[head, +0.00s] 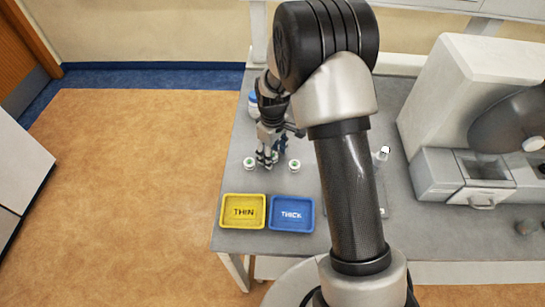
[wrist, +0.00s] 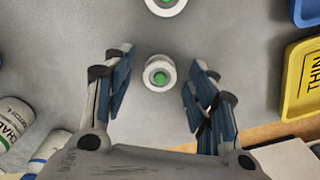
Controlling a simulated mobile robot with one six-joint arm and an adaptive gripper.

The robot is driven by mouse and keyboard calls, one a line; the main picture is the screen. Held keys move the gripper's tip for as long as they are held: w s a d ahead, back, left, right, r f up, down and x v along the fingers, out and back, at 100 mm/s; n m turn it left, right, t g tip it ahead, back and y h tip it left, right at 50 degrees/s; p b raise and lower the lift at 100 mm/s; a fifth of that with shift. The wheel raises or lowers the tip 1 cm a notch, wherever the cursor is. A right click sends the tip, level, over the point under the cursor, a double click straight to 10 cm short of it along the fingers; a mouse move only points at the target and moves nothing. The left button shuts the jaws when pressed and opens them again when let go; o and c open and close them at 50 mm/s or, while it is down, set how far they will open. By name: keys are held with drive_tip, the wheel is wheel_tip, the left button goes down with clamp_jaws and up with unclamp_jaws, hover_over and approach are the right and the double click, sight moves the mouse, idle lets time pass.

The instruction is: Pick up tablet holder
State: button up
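Small round white tablet holders with green centres stand on the grey table. In the head view one holder (head: 250,163) is left of my gripper (head: 266,158) and another holder (head: 294,165) is to its right. A third, partly hidden, is at the gripper's fingers. In the wrist view a holder (wrist: 159,74) lies in the gap between the two fingers of my open gripper (wrist: 160,66), with clear space on both sides. A second holder (wrist: 166,4) is cut off at the top edge. I cannot tell how far the fingertips are above the table.
A yellow tray marked THIN (head: 243,225) and a blue tray marked THICK (head: 291,229) sit at the table's near left corner. A white machine (head: 450,100) stands at the right. White bottles (wrist: 12,120) lie left in the wrist view. My arm hides the table's middle.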

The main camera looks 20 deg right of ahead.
drive_tip(key=c, duration=0.9)
drive_tip(key=shift+r, duration=0.1)
